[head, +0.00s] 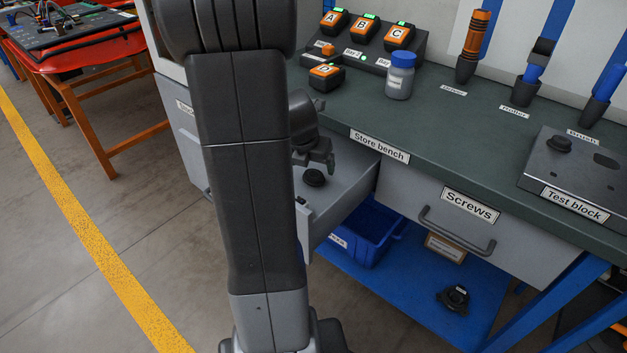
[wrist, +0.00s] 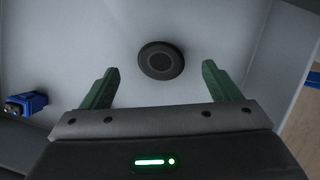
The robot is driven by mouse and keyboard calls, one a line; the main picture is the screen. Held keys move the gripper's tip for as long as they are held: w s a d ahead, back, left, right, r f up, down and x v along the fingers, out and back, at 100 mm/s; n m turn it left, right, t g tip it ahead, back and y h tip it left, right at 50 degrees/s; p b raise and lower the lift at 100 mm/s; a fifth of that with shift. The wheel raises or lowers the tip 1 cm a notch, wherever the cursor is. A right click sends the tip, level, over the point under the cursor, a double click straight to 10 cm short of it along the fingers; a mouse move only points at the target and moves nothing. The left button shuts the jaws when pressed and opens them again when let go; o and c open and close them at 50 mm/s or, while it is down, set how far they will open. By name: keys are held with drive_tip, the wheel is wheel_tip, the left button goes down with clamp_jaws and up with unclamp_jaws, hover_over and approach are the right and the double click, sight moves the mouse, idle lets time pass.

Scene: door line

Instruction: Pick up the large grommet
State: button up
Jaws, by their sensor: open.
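A round black grommet (head: 314,177) lies on the floor of an open grey drawer (head: 345,190) under the bench. In the wrist view the grommet (wrist: 161,60) shows as a dark disc with a ringed top, ahead of the fingertips. My gripper (wrist: 157,80) is open, its two green fingers apart and nothing between them. In the head view my gripper (head: 318,158) is just above the grommet, partly hidden behind my arm. I cannot tell by size which is the large one.
A blue connector-like piece (wrist: 25,103) lies at the left in the wrist view. The drawer walls surround my gripper. The store bench (head: 440,120) holds batteries (head: 395,37), a white jar (head: 399,76) and upright tools. A blue bin (head: 362,235) stands below on a blue shelf.

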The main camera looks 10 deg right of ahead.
sight(313, 175)
drive_tip(key=x, duration=0.1)
drive_tip(key=b+x, duration=0.1)
drive_tip(key=x, duration=0.1)
drive_tip(key=b+x, duration=0.1)
drive_tip(key=x, duration=0.1)
drive_tip(key=shift+s+a+f, duration=0.2)
drive_tip(key=shift+s, duration=0.1)
drive_tip(key=shift+r, duration=0.1)
drive_tip(key=c, duration=1)
drive_tip(key=shift+c, duration=0.2)
wheel_tip(313, 175, up, 10)
drive_tip(key=p, duration=0.4)
